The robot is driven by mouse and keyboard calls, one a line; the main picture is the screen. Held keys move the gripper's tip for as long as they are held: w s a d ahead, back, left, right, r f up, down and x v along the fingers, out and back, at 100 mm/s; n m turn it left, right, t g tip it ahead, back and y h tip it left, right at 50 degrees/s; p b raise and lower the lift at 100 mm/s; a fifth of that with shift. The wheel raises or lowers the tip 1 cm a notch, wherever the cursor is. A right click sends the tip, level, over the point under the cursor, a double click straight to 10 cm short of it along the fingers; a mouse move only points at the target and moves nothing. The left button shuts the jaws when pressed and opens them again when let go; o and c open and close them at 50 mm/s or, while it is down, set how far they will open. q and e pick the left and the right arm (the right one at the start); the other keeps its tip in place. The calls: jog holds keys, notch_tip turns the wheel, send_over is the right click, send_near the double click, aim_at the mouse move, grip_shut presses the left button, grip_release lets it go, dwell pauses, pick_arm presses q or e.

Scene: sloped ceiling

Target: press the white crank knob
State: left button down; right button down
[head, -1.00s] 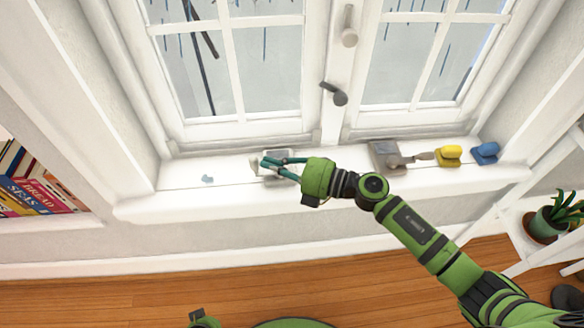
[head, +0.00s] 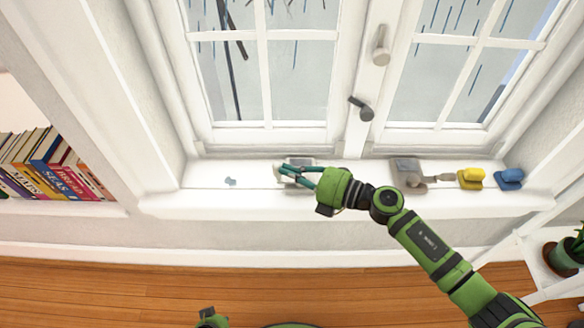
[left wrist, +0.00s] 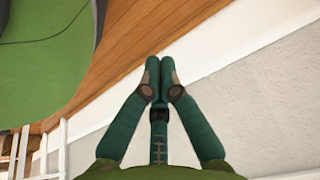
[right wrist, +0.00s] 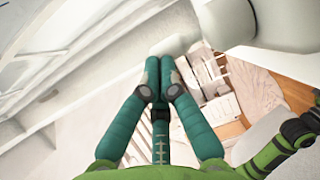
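A white crank knob (head: 279,174) shows partly at the tips of my right gripper, beside a small grey-and-white base (head: 299,161) on the window sill. The fingers hide much of it. My right gripper (head: 288,173) reaches in from the right over the sill, at the knob; I cannot tell whether they touch. In the right wrist view its fingertips (right wrist: 158,78) are together with nothing between them. A large white rounded shape (right wrist: 222,22) fills the top right there, probably the knob. My left gripper (left wrist: 158,78) is shut and empty, above the floor by the wall.
A grey box with a crank (head: 408,172), a yellow piece (head: 470,178) and a blue piece (head: 509,178) stand along the sill to the right. A small blue-grey bit (head: 230,181) lies to the left. Window handles (head: 362,108) are above. Books (head: 55,172) fill a left shelf.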

pick_arm(q)
jog(key=shift+w+a+r+t+p, duration=0.2)
jog(key=shift+a+t+p, duration=0.3)
jog(key=shift+p, duration=0.55)
pick_arm(e)
jog(key=shift+a+r+h, duration=0.1)
jog(key=shift+r+h, duration=0.05)
jog(key=shift+h, duration=0.15)
